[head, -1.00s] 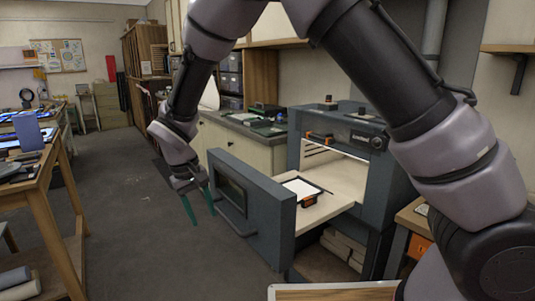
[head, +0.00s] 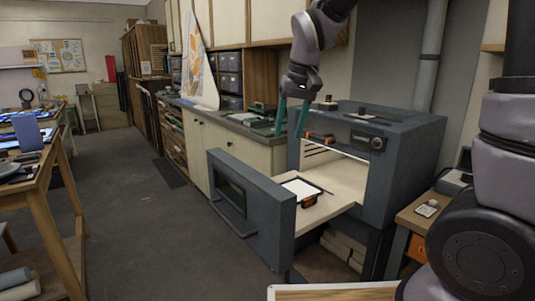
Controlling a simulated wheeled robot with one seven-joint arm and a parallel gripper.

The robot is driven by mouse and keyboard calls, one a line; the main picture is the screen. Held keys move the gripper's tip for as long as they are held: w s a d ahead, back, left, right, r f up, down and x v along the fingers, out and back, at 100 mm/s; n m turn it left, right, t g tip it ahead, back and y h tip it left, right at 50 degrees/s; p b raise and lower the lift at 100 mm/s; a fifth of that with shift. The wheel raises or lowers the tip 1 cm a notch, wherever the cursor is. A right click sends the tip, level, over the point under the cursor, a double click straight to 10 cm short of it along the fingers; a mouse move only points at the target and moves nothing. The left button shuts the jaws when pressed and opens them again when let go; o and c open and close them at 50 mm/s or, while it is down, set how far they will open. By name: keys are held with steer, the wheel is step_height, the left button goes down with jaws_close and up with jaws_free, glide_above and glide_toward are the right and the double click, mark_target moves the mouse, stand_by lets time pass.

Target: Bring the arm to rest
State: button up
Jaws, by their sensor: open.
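My gripper (head: 291,118) hangs in the upper middle of the head view, with its two green fingers pointing down and spread apart. It is open and nothing shows between the fingers. It appears in front of the left part of the grey kiln-like box (head: 408,152); how far it is from the box I cannot tell. My arm comes down into the picture from the top, and another part of it stands at the right edge.
The box's front drawer (head: 262,203) is pulled out, its pale bed holding a dark-framed white sheet (head: 301,188). A counter (head: 232,121) runs behind. A wooden table (head: 47,180) stands left, a small side table (head: 418,213) right. The floor (head: 140,220) between is clear.

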steer(key=s+d+r+m+t, duration=0.2)
steer(key=s+d+r, duration=0.2)
steer(key=d, duration=0.5)
steer(key=s+d+r+m+t, duration=0.3)
steer(key=s+d+r, duration=0.2)
steer(key=s+d, duration=0.3)
steer(key=shift+d+m, duration=0.3)
steer(key=shift+d, duration=0.85)
